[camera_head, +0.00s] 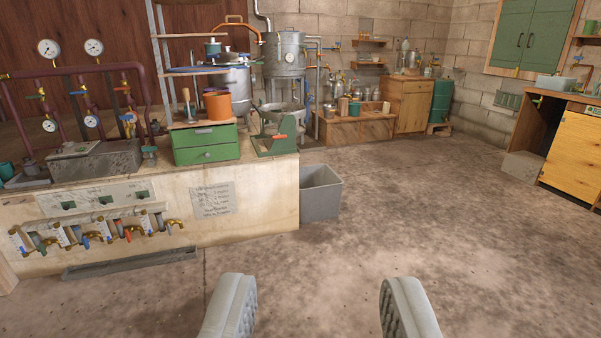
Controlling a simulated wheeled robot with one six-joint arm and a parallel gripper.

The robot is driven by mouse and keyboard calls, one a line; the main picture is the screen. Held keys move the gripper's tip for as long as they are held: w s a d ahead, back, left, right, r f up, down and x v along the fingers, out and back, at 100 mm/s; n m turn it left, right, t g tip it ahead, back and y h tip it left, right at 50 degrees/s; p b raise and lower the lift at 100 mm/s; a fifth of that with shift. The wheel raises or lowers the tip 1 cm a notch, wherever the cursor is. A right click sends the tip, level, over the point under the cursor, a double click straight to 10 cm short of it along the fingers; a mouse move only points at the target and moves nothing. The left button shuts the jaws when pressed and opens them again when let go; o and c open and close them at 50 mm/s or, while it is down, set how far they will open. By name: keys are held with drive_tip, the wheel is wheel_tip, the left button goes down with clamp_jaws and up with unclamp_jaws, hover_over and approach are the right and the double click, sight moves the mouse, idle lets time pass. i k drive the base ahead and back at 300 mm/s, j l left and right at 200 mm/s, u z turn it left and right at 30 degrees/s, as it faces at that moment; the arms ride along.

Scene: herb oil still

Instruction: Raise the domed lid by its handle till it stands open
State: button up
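My gripper (318,300) shows at the bottom of the view with its two grey fingers wide apart. It is open, with only bare floor between the fingers. A steel vessel (285,52) stands on legs at the back, left of centre, and a large grey pot (236,82) stands to its left behind a shelf. An orange curved bar (234,18) arches above the pot. Which vessel bears the domed lid, and its handle, is too small and far to tell. My gripper is well apart from both vessels.
A bench (270,195) with taps, pipes and gauges fills the left. A green drawer box (206,145) and a green stand (276,142) sit on it. A grey bin (321,192) stands at its right end. The floor (420,220) at centre and right is clear.

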sight(227, 58)
drive_tip(key=i, duration=2.4)
drive_tip(key=i+l+u, duration=0.1)
drive_tip(key=i, duration=1.05)
drive_tip(key=i+l, duration=0.1)
drive_tip(key=i, duration=1.1)
